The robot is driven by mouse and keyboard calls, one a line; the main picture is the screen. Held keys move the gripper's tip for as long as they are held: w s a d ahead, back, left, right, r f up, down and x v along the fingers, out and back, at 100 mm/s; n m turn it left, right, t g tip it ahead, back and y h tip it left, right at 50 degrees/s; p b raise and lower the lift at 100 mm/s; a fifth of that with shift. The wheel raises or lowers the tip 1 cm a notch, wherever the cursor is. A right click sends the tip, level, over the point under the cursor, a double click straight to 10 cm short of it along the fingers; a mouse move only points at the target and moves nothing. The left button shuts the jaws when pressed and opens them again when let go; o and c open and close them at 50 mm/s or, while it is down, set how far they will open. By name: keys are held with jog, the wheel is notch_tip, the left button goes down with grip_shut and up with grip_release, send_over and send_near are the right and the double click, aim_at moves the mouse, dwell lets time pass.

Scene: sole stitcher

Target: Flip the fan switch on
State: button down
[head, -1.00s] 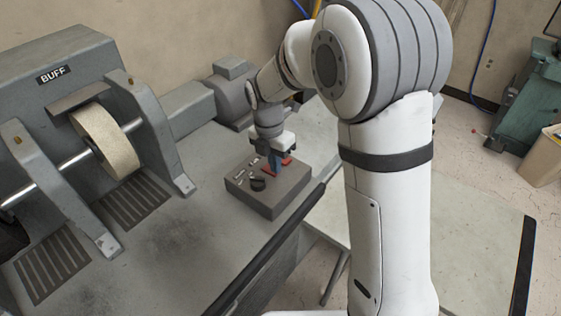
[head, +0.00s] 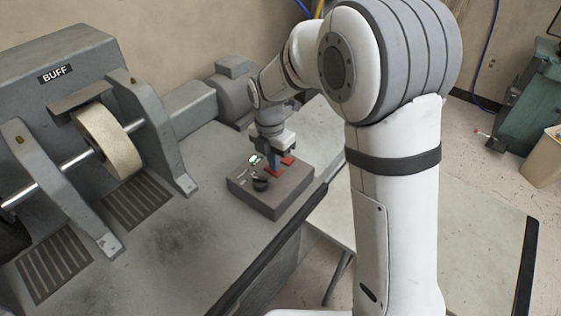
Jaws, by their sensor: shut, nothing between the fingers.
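The grey control box (head: 283,207) sits on the bench near its front right edge. Its top carries a black knob (head: 260,184), red switch parts (head: 288,160) and a small light (head: 255,160) that glows pale green. Labels on the box are too small to read, so I cannot tell which part is the fan switch. My gripper (head: 274,166) points down at the red parts on top of the box, with its blue fingertips shut and empty. I cannot tell whether the fingertips touch a switch, and they hide part of the panel.
A buffing machine marked BUFF (head: 55,72) with a pale wheel (head: 106,142) stands left of the box. A grey motor housing (head: 232,98) is behind it. The bench top (head: 175,245) in front is clear. A green machine (head: 525,100) stands far right.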

aim_at(279, 173)
jog(key=shift+r+p, duration=0.45)
jog(key=shift+r, duration=0.05)
notch_tip(279, 173, up, 13)
jog(key=s+d+p, duration=0.1)
jog(key=p, duration=0.1)
jog(key=shift+d, duration=0.15)
